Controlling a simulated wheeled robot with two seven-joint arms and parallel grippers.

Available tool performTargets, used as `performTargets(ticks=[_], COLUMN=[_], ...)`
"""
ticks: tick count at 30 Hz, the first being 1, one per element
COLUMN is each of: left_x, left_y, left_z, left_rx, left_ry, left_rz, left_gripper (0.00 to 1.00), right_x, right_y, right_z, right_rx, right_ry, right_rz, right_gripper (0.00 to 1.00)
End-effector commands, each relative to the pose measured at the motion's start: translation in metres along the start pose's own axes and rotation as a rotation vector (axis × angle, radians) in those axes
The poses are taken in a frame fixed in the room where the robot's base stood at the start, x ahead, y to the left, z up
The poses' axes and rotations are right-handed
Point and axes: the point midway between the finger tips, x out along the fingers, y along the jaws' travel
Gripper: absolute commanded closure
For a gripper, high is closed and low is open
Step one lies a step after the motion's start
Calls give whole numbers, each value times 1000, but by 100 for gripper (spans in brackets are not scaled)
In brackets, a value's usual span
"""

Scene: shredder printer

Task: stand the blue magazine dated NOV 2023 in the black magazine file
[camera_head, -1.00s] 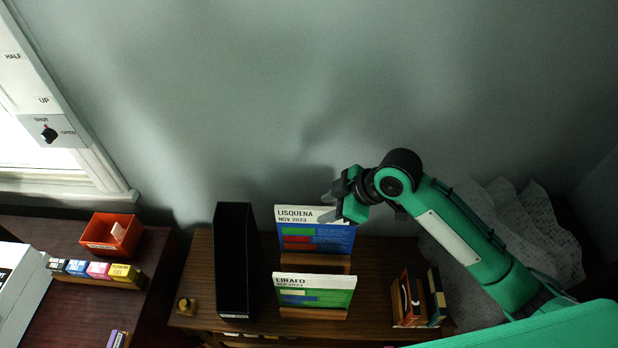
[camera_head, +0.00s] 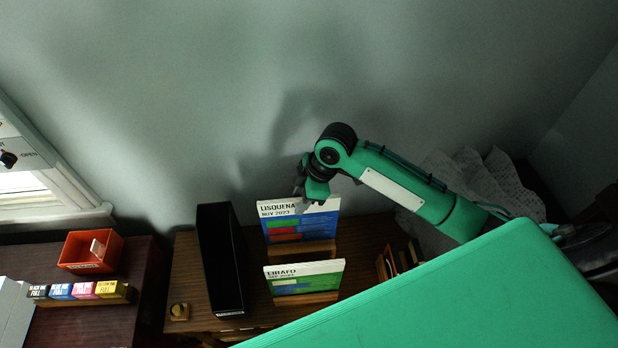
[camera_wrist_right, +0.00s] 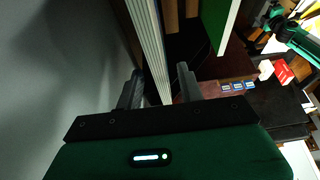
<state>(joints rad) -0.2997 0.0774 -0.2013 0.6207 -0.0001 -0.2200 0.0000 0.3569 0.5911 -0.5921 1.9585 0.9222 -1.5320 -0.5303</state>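The blue magazine (camera_head: 325,221) dated NOV 2023 stands upright, leaning slightly, in a wooden holder on the wooden cabinet top. Its page edge (camera_wrist_right: 148,40) runs between the fingers of my right gripper (camera_wrist_right: 160,88) in the right wrist view, with gaps visible on both sides. In the head view, my right gripper (camera_head: 304,203) is at the magazine's top edge. The black magazine file (camera_head: 221,262) stands upright to the left, apart from the magazine. A green arm with a small dark gripper (camera_wrist_right: 262,18), apparently my left, shows in the right wrist view, too small to read.
A green SEP 2023 magazine (camera_head: 305,278) stands in front of the blue one. Books (camera_head: 393,262) stand to the right, partly hidden by my arm. A brass-coloured object (camera_head: 179,311) is left of the file. An orange bin (camera_head: 90,252) and ink boxes (camera_head: 80,291) are on the left desk.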

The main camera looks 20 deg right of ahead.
Motion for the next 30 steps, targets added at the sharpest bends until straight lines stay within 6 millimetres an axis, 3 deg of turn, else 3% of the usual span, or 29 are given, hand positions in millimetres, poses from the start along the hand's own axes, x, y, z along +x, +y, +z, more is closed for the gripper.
performTargets(ticks=[7,18,24,30], left_x=[-12,-12,-12,-12], left_y=[-2,-3,-3,-3], left_z=[0,0,0,0], left_rx=[0,0,-1,-1], left_ry=[-1,-2,-2,-2], left_rz=[-2,-3,-3,-3], left_gripper=[0,0,0,0], right_x=[28,34,34,33], right_y=[0,0,0,0], right_z=[-1,0,0,0], right_rx=[0,-1,-1,-1], right_ry=[0,0,0,1], right_rz=[-1,2,2,2], right_gripper=[62,62,99,100])
